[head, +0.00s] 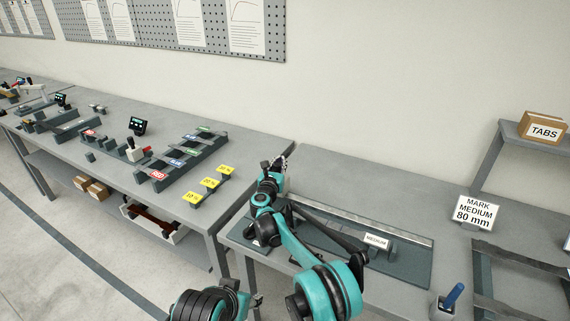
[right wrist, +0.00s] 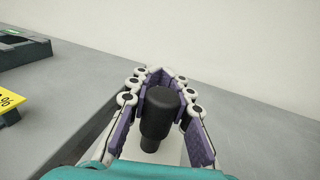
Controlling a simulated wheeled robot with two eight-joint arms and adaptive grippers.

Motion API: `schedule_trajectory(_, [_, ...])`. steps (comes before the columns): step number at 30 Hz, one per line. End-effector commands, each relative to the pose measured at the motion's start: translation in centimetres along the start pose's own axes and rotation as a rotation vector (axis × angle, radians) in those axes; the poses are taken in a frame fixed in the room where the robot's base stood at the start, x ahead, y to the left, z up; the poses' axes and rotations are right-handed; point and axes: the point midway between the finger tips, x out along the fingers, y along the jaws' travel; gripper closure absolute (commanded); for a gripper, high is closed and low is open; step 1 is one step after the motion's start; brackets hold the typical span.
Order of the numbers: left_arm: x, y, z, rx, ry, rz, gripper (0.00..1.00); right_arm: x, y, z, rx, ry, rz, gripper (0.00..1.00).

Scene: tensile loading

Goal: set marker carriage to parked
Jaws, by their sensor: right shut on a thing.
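My right gripper (head: 278,165) is at the left end of the marking fixture, above the bench's left edge. In the right wrist view its purple-padded fingers (right wrist: 163,82) are shut around a black knob (right wrist: 160,110), which stands upright on a pale block (right wrist: 152,152). The knob appears to be the marker carriage's handle; my gripper and arm hide the carriage in the head view. The fixture's dark base plate (head: 415,270) carries a long metal strip (head: 385,224) and a white MEDIUM label (head: 376,240).
A sign (head: 477,212) reads "MARK MEDIUM 80 mm". A blue-handled tool (head: 453,296) stands in a holder at the lower right. A TABS box (head: 542,127) sits on a raised shelf. The left bench (head: 255,150) holds colored racks and yellow labels (head: 209,183).

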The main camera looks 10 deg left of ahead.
Motion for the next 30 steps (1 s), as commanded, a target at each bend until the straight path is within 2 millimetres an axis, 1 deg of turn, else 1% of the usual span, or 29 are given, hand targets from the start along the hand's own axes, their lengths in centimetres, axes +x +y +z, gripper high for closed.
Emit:
schedule_trajectory(3, [0.0,0.0,0.0,0.000,0.000,0.000,0.54,0.1,0.3,0.1,-0.001,-0.001,0.005,1.00])
schedule_trajectory(12, [0.0,0.0,0.0,0.000,0.000,0.000,0.54,0.1,0.5,0.2,-0.001,-0.002,0.008,1.00])
schedule_trajectory(13, [0.0,0.0,0.0,0.000,0.000,0.000,0.54,0.1,0.5,0.2,-0.001,-0.002,0.008,0.78])
schedule_trajectory(14, [0.0,0.0,0.0,0.000,0.000,0.000,0.54,0.1,0.5,0.2,-0.001,-0.002,0.009,0.70])
schedule_trajectory(15, [0.0,0.0,0.0,0.000,0.000,0.000,0.54,0.1,0.5,0.2,-0.001,-0.001,0.009,0.59])
schedule_trajectory(25, [0.0,0.0,0.0,0.000,0.000,0.000,0.54,-0.1,0.4,0.1,0.000,-0.001,0.005,0.59])
schedule_trajectory(28, [0.0,0.0,0.0,0.000,0.000,0.000,0.54,-1.0,0.4,0.1,0.000,-0.001,0.005,0.59])
schedule_trajectory(30, [0.0,0.0,0.0,0.000,0.000,0.000,0.54,-2.2,0.4,0.1,0.000,-0.001,0.006,0.59])
